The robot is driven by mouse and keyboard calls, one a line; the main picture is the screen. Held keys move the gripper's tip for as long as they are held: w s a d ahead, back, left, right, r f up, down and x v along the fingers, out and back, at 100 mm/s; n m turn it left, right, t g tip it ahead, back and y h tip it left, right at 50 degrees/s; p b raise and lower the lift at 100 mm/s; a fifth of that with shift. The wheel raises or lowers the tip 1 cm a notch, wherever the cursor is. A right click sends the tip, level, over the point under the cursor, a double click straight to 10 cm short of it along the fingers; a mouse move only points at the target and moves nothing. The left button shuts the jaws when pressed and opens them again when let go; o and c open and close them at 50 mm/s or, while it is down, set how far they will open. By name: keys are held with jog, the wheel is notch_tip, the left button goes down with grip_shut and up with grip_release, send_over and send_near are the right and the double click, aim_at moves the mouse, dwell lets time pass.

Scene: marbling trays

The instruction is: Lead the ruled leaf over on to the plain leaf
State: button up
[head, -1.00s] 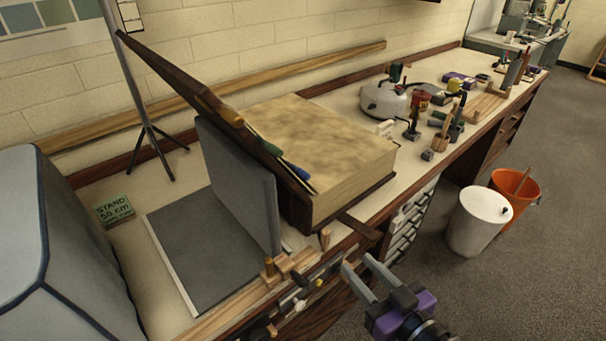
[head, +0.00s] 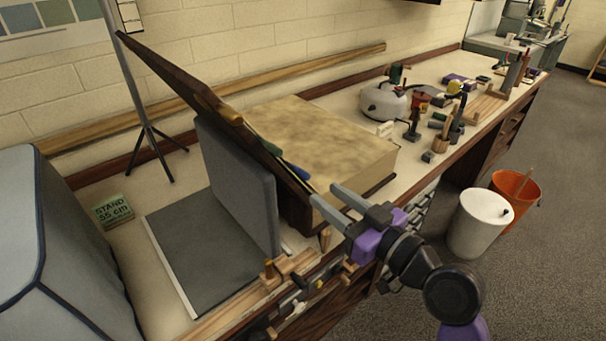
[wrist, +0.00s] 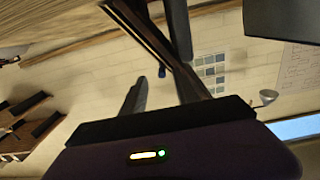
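Nothing in these views shows ruled lines clearly, so I cannot tell for sure which leaf is ruled and which plain. A dark brown board (head: 180,82), seen nearly edge-on, stands tilted up beside a thick beige mottled block (head: 318,140). A grey panel (head: 238,180) stands upright left of that block, and a flat dark grey panel (head: 200,250) lies at its foot.
Tools with coloured handles (head: 298,171) lie along the brown board's low end. A tripod stand (head: 147,130) and a small green sign (head: 113,210) are behind left. A kettle-like pot (head: 384,103) and several small items crowd the bench to the right. Two buckets stand on the floor.

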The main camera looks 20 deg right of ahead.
aim_at(303, 171)
jog(key=shift+r+p+x, duration=0.2)
jog(key=shift+p+x, duration=0.15)
jog(key=shift+x, duration=1.05)
jog(key=shift+r+p+x, duration=0.15)
jog(key=shift+p+x, duration=0.2)
jog(key=shift+x, duration=1)
jog(key=shift+r+p+x, duration=0.2)
jog(key=shift+p+x, duration=0.15)
jog(key=shift+x, duration=1.05)
grip_shut()
